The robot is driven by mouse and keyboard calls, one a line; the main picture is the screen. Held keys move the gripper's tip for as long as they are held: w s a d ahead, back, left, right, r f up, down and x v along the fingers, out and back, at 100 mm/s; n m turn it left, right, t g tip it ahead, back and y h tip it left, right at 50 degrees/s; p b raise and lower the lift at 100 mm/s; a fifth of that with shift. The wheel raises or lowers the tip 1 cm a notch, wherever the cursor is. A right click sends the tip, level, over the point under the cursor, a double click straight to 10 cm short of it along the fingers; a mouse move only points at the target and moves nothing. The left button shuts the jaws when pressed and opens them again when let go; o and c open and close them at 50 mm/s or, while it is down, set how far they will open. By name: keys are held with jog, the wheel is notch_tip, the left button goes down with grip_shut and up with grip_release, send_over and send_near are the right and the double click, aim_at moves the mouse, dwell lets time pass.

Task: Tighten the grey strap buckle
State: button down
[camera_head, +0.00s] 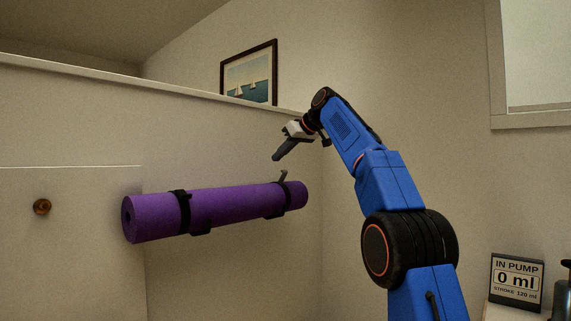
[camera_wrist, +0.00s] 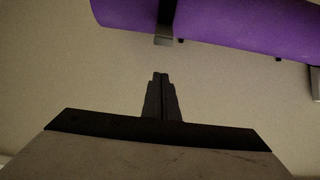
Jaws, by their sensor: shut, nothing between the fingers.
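A purple rolled mat (camera_head: 235,206) lies along the wall, with a dark strap (camera_head: 183,210) near its left end and another dark strap (camera_head: 285,196) near its right end. In the wrist view the mat (camera_wrist: 235,22) crosses the top, with a dark strap (camera_wrist: 167,14) ending in a small grey piece (camera_wrist: 162,41) at its edge. I cannot tell whether this piece is the grey buckle. My gripper (camera_head: 277,157) is shut and empty, above the mat's right part. In the wrist view its fingertips (camera_wrist: 160,75) are together and apart from the grey piece.
Another grey piece (camera_wrist: 315,84) shows at the wrist view's right edge. A framed sailboat picture (camera_head: 249,73) is behind. A pump display (camera_head: 516,283) stands at lower right.

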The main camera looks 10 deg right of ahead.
aim_at(283, 176)
jog(key=shift+w+a+f, duration=0.1)
jog(key=shift+w+f, duration=0.1)
jog(key=shift+f, duration=0.15)
jog(key=shift+s+d+f, duration=0.15)
jog(key=shift+s+d, duration=0.1)
jog(key=shift+s, duration=0.1)
jog(key=shift+s+d+f, duration=0.65)
jog(key=shift+s+f, duration=0.25)
